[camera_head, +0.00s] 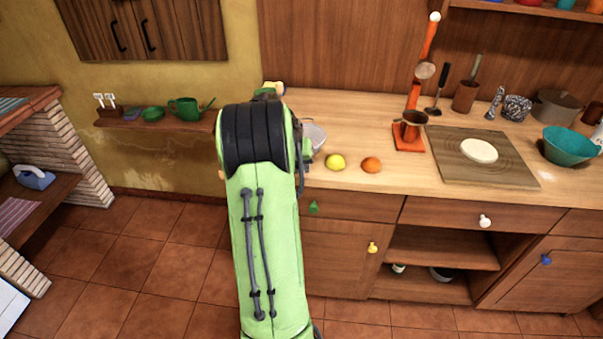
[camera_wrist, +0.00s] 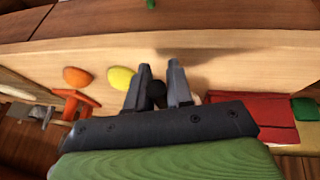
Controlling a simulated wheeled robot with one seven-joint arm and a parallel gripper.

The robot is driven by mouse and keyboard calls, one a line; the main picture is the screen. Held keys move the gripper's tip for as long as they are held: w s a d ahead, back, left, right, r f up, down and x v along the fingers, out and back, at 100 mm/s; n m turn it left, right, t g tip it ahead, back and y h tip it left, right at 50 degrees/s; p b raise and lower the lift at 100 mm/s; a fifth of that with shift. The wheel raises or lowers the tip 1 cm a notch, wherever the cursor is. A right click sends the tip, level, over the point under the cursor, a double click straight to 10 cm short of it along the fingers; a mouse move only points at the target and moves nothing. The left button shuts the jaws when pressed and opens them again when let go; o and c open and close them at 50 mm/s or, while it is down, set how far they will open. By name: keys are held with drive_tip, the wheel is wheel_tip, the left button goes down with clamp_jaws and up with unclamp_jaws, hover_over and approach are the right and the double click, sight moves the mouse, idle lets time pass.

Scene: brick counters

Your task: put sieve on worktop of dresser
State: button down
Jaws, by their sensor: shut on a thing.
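The dresser's wooden worktop (camera_head: 400,200) runs along the wall and fills the upper part of the wrist view (camera_wrist: 270,70). A pale bowl-shaped thing, likely the sieve (camera_head: 316,136), shows just right of my arm in the head view, partly hidden by it. I cannot tell whether it touches the worktop. In the wrist view, my gripper (camera_wrist: 156,80) is shut on a dark rounded piece, likely the sieve's handle (camera_wrist: 156,96), near the worktop's front edge. My fingertips are hidden behind my arm in the head view.
A lemon (camera_head: 335,162) and an orange (camera_head: 371,165) lie close to the right of the sieve. An orange stand (camera_head: 408,140) with a copper cup, a board (camera_head: 480,175) and a teal bowl (camera_head: 570,146) stand farther right. Worktop behind the fruit looks free.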

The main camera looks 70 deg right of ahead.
wheel_tip(320, 180, down, 3)
drive_tip(key=shift+f, duration=0.15)
drive_tip(key=shift+f+b, duration=0.2)
drive_tip(key=shift+b, duration=0.2)
drive_tip(key=c, duration=1)
unclamp_jaws()
drive_tip(key=shift+r, duration=0.1)
drive_tip(key=shift+r, duration=0.2)
drive_tip(key=p+v, duration=0.2)
drive_tip(key=v, duration=0.9)
drive_tip(key=shift+a+r+p, duration=0.2)
drive_tip(key=shift+r+p, duration=0.15)
drive_tip(key=shift+p, duration=0.05)
